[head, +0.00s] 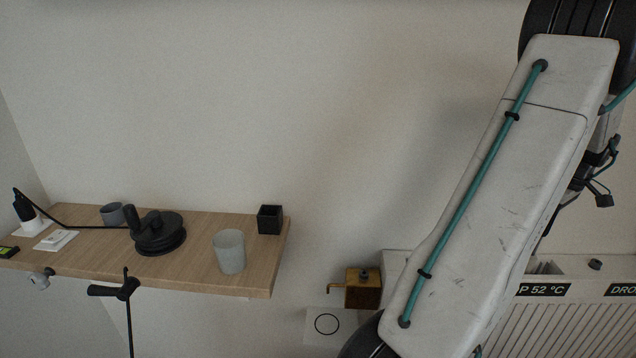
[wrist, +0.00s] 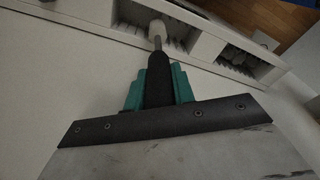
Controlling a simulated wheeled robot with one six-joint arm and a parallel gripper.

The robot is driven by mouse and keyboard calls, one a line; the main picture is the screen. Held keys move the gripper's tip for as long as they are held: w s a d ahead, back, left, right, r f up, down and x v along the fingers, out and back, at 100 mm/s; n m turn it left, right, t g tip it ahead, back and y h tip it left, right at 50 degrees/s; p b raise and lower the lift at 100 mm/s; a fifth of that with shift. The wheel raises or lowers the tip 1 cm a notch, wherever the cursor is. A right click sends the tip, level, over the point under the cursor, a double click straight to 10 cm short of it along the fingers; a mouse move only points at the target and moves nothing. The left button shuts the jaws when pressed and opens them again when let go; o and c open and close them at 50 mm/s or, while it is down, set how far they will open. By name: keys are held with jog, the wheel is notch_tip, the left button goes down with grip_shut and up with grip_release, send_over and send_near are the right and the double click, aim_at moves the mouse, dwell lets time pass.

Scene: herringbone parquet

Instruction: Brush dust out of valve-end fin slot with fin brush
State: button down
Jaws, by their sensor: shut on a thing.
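My gripper (wrist: 158,88) shows in the wrist view with teal fingers shut on the dark handle of the fin brush (wrist: 157,72). A thin metal shaft runs from the handle to a pale brush head (wrist: 157,30). The brush head is over the white radiator (wrist: 95,12), close to its row of dark fin slots (wrist: 238,60). I cannot tell whether the bristles touch or enter a slot. In the head view the radiator (head: 562,318) is at the lower right, partly behind my arm. The gripper and brush are hidden there. No dust is clearly visible.
A wooden shelf (head: 200,270) at left holds a black round stand (head: 158,238), a frosted cup (head: 229,252), a black square holder (head: 270,219) and small items. A brass box (head: 362,290) with a spout stands beside my arm. Parquet floor (wrist: 285,18) shows beyond the radiator.

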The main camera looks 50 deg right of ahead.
jog(key=shift+r, duration=3.65)
jog(key=shift+r, duration=2)
